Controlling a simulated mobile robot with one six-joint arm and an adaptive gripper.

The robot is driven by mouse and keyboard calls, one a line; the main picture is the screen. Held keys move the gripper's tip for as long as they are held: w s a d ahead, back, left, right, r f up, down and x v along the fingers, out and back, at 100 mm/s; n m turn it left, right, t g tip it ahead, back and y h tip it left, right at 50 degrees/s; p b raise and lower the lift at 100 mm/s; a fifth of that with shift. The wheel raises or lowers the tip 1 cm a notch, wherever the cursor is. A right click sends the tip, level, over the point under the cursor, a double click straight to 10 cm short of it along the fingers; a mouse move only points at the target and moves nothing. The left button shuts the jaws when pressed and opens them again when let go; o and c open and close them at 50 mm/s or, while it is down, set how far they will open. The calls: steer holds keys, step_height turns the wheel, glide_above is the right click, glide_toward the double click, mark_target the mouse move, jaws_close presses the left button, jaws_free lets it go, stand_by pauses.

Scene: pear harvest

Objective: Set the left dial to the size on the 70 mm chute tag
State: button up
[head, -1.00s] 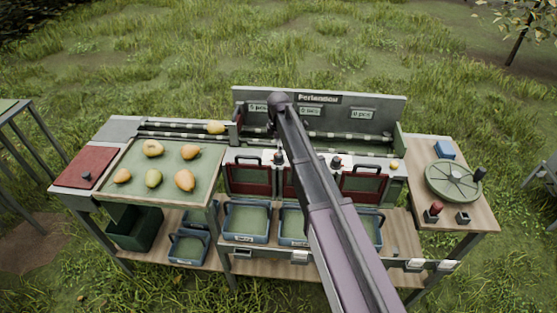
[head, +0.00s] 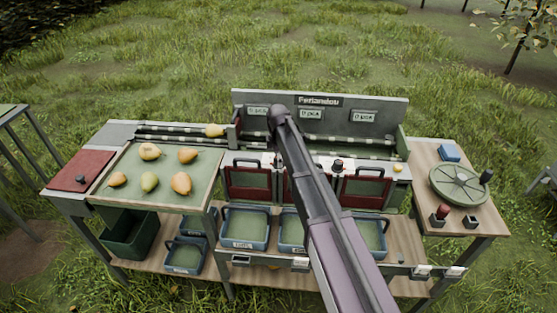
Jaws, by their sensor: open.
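The sorting bench has a grey back panel (head: 385,105) with several small displays. A black dial (head: 337,165) sits on the white strip below it, just right of my arm. The left dial is not clearly visible; my arm covers that part of the strip. Small pale tags (head: 300,263) sit on the front shelf rail, too small to read, so I cannot tell which is the 70 mm tag. My arm rises from the bottom right to a dark joint above the bench's middle; my gripper is hidden behind it.
Several pears lie on the green tray (head: 205,190) at left; one pear (head: 214,131) is on the rails. Red-framed chute gates (head: 247,184) stand above blue crates (head: 246,243). A round green turntable (head: 458,184) and red knob (head: 441,211) are at right.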

steer(key=c, duration=1.2)
steer(key=shift+o, duration=0.3)
steer(key=shift+d+m, duration=0.1)
steer(key=shift+m, duration=0.2)
steer(key=m, duration=1)
steer(key=shift+m, duration=0.3)
steer(key=m, duration=1.2)
steer(key=shift+s+m, duration=0.1)
steer(key=shift+m, duration=0.2)
